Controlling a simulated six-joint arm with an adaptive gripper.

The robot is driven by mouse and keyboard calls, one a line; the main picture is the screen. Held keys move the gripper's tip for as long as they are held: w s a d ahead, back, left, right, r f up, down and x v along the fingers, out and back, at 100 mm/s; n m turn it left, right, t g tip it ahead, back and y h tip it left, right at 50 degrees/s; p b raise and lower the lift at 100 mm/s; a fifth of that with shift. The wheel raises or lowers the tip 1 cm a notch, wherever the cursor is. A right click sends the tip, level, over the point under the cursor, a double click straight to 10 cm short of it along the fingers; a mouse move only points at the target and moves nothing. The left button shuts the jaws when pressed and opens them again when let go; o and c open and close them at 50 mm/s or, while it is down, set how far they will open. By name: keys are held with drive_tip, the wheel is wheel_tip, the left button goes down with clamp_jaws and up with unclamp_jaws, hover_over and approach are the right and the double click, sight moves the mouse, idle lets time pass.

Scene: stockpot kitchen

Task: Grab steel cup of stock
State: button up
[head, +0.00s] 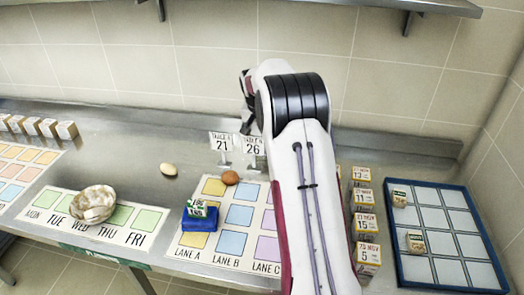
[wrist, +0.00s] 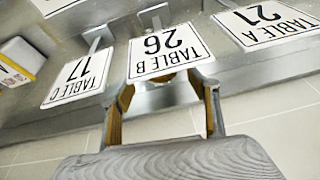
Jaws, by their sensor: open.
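I cannot make out a steel cup of stock in either view; my arm hides part of the counter in the head view. My gripper (wrist: 168,88) shows in the wrist view with its two fingers spread apart. The Table B 26 card (wrist: 167,52) appears just beyond and between the fingertips. A small brownish patch shows below that card, too little to identify. In the head view the gripper is mostly hidden behind my arm, near the back of the counter by the table cards.
The Table A 21 card (head: 221,141) stands near the back. A brown egg (head: 230,177), a pale egg (head: 168,169), a blue block (head: 200,220) and a filled bowl (head: 93,204) sit left of my arm. Dated boxes (head: 366,222) and a blue-rimmed tray (head: 402,283) are right.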

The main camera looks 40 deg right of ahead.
drive_tip(key=shift+f, duration=0.1)
drive_tip(key=shift+x, duration=2.5)
drive_tip(key=shift+w+a, duration=0.1)
drive_tip(key=shift+c, duration=0.4)
drive_tip(key=c, duration=1.3)
